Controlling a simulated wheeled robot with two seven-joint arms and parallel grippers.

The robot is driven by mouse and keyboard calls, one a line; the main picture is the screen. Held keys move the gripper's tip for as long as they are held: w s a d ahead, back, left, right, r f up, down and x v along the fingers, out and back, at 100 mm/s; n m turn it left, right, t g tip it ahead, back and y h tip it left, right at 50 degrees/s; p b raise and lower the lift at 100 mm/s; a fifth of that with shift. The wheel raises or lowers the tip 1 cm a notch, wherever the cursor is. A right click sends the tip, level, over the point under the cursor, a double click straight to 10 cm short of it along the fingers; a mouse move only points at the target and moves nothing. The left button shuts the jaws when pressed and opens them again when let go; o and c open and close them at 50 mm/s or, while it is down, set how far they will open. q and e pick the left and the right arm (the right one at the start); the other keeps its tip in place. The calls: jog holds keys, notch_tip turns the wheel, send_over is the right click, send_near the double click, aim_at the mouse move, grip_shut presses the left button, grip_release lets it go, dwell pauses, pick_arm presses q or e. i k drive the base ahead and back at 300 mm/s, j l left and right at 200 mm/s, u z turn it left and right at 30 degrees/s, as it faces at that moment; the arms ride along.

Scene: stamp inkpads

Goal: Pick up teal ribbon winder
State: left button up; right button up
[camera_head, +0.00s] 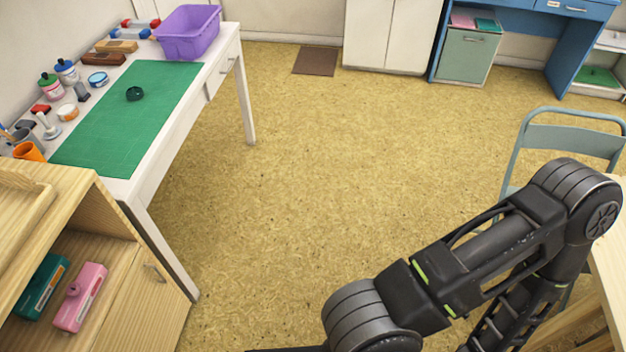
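A small round dark teal-green piece (135,93) with a hollow top lies on the green cutting mat (165,85) on the white table at the left. A teal box-shaped item (42,287) with a label lies in the open shelf of the wooden cabinet, partly hidden by its top. I cannot tell for sure which of these is the teal ribbon winder. My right arm crosses the lower right, but its gripper is not visible. My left gripper is out of view too.
A purple bin (187,33) stands at the white table's (150,205) far end. Bottles, pads and stamps line its left side. A pink item (80,297) lies beside the teal box. A grey-blue chair (568,140) stands at the right. The floor (300,160) between is clear.

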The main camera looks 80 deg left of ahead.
aim_at(31, 304)
jog(key=u, duration=4.9)
